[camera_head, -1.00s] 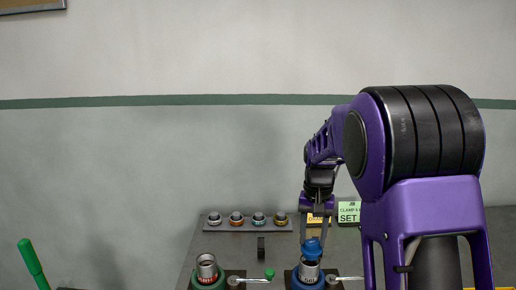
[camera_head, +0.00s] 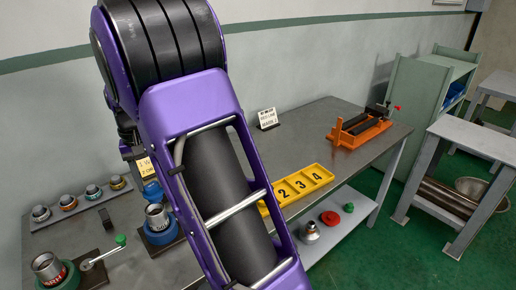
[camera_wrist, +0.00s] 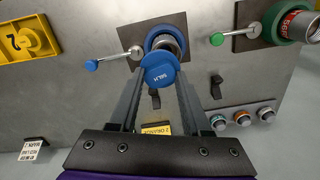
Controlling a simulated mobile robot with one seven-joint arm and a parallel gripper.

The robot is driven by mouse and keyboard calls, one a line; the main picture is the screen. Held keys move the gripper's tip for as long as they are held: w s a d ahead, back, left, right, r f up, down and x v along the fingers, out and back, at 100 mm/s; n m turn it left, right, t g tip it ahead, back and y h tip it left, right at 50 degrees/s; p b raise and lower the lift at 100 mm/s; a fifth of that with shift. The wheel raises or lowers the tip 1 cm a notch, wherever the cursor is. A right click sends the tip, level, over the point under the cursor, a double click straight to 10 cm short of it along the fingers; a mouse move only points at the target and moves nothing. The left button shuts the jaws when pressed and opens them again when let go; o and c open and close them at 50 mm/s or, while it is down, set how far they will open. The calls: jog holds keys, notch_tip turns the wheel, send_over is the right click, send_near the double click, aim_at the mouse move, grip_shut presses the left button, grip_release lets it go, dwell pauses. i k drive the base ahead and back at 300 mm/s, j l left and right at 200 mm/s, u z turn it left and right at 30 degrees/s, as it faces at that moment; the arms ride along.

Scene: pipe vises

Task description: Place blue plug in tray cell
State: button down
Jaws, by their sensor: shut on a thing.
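In the head view the plug (camera_head: 152,191) shows just above the pipe (camera_head: 157,216) in the blue vise, with my arm hiding much of the gripper. The yellow tray (camera_head: 304,194) lies to the right, with cells 2, 3 and 4 visible and its left end behind my arm.
A green vise (camera_head: 69,276) with a pipe and a green-knobbed handle (camera_head: 120,240) stands left of the blue one. A rack of collars (camera_head: 80,203) lies at the back left. An orange stand (camera_head: 360,132) is at the bench's far right. Bare bench lies behind the tray.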

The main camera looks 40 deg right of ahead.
aim_at(317, 176)
jog(key=l+z, duration=0.3)
jog(key=l, duration=0.7)
jog(key=l+z, duration=0.3)
jog(key=l, duration=0.7)
